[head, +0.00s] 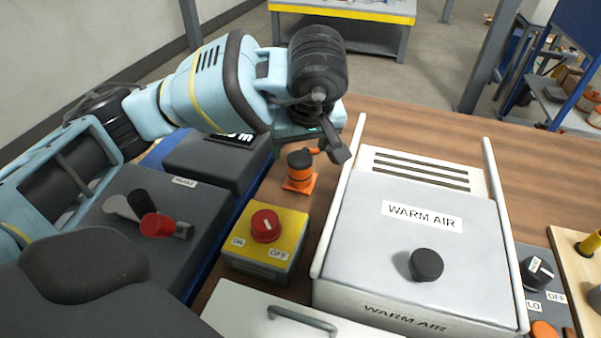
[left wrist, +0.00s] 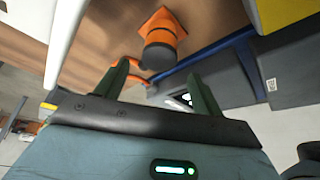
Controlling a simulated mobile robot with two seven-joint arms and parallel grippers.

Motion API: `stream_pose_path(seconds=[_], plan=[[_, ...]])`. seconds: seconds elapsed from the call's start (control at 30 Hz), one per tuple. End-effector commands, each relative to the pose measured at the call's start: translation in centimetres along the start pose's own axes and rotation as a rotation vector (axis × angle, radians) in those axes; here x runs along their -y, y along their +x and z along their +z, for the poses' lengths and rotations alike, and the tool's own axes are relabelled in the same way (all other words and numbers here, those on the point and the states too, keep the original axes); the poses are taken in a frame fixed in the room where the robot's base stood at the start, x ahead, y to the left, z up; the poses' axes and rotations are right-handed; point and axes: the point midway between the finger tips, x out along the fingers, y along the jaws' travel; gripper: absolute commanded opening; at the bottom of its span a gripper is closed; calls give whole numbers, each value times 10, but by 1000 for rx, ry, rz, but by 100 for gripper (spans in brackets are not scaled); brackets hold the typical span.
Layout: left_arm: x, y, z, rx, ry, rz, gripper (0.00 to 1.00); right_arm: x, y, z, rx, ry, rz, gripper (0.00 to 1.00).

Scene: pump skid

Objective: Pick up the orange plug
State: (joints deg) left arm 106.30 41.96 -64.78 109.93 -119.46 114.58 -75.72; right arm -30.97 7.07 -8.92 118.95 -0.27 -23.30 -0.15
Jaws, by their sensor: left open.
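My left gripper (head: 332,143) is open and hangs above and just to the right of the plug in the head view. Its two fingers (left wrist: 160,84) show in the left wrist view with nothing between them. My right gripper is not in view.
The warm air box (head: 370,235) with its rails stands close on the right. A yellow box with a red button (head: 265,225) is in front of the plug. Dark grey housings (head: 215,160) stand to the left. Bare wood (head: 420,120) lies behind.

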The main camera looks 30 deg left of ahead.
Motion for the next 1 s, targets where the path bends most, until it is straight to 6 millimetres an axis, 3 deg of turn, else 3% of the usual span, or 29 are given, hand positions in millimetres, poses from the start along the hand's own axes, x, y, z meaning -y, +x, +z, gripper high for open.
stream_pose_path(seconds=[0.17,0.47,0.7,1.0], plan=[[0,9,1,0,0,-1,68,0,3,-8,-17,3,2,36],[-2,48,4,0,-1,-1,68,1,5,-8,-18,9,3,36],[-2,51,4,-1,0,1,68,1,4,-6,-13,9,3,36],[-2,51,4,-1,0,1,32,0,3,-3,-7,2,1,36]])
